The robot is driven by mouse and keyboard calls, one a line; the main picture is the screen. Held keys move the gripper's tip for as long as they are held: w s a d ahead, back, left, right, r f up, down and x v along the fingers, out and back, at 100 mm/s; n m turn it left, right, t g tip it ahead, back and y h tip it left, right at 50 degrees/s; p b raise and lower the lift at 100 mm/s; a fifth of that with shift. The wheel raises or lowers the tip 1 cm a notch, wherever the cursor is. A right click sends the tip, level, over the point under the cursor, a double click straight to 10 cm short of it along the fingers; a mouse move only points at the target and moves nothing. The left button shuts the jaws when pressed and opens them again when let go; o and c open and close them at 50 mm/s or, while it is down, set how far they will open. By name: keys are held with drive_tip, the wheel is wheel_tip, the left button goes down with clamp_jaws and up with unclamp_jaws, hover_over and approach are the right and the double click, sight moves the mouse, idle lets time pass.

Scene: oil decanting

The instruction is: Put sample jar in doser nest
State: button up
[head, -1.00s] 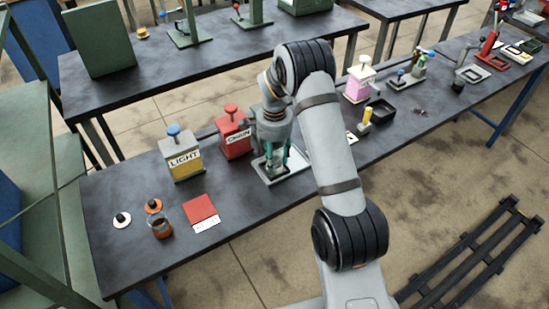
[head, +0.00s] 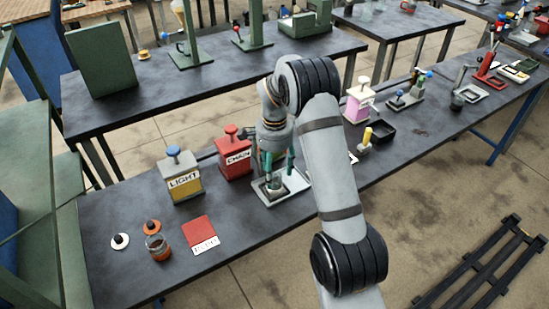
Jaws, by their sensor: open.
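My gripper (head: 279,166) points down, fingers apart, just above a pale metal plate (head: 297,186) beside the red canister. A small dark-topped object (head: 273,183) stands on the plate below the fingers. It is partly hidden, and I cannot tell whether it is the sample jar in the doser nest. A small glass jar with reddish-brown oil (head: 157,249) stands at the front left of the bench, well away from my gripper.
The bench (head: 130,205) holds a yellow LIGHT canister (head: 184,186), a red CHAIN canister (head: 234,160) and a red pad (head: 198,230). A pink canister (head: 358,104) and a black tray (head: 381,132) stand farther right.

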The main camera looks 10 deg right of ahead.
sight(274, 177)
wheel_tip(274, 177, up, 8)
drive_tip(key=shift+r, duration=0.15)
drive_tip(key=shift+c, duration=0.3)
idle(0.7)
